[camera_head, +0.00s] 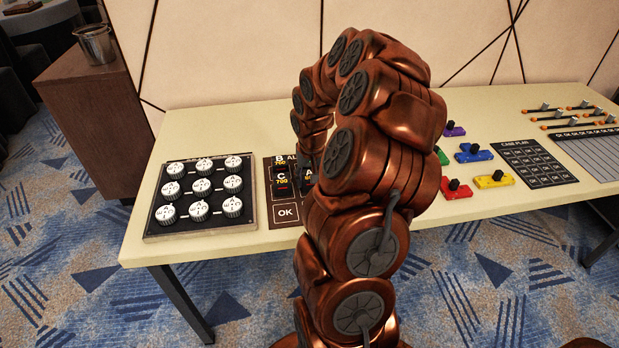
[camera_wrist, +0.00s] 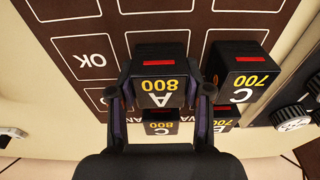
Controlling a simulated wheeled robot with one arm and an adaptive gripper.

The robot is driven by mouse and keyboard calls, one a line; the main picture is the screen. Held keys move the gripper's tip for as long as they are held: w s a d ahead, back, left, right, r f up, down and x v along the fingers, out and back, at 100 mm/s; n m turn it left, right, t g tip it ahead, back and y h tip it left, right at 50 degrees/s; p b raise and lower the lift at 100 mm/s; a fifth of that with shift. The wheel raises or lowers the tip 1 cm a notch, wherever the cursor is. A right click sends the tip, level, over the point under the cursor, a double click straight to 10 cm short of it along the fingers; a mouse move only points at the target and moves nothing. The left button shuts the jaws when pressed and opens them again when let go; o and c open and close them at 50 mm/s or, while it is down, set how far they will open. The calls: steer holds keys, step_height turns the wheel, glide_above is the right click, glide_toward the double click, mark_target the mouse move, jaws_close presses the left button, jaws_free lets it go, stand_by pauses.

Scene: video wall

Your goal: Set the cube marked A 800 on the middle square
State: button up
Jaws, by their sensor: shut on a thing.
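The cube marked A 800 (camera_wrist: 160,84) is black with yellow print and a red bar, between the two fingers of my gripper (camera_wrist: 160,97) in the wrist view. My gripper is shut on it. The cube is over or on a white-outlined square of the brown board (camera_wrist: 203,18), beside the cube marked C 700 (camera_wrist: 241,84). I cannot tell whether it touches the board.
Another 800 cube (camera_wrist: 160,127) lies beyond the held cube, close to my fingers. A B 700 cube (camera_head: 280,163) stands behind the C 700 cube in the head view. The OK square (camera_wrist: 82,56) is bare. A dial panel (camera_head: 200,197) stands left of the board.

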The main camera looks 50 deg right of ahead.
steer(key=shift+f, duration=0.1)
steer(key=shift+f, duration=0.15)
steer(key=o, duration=1.2)
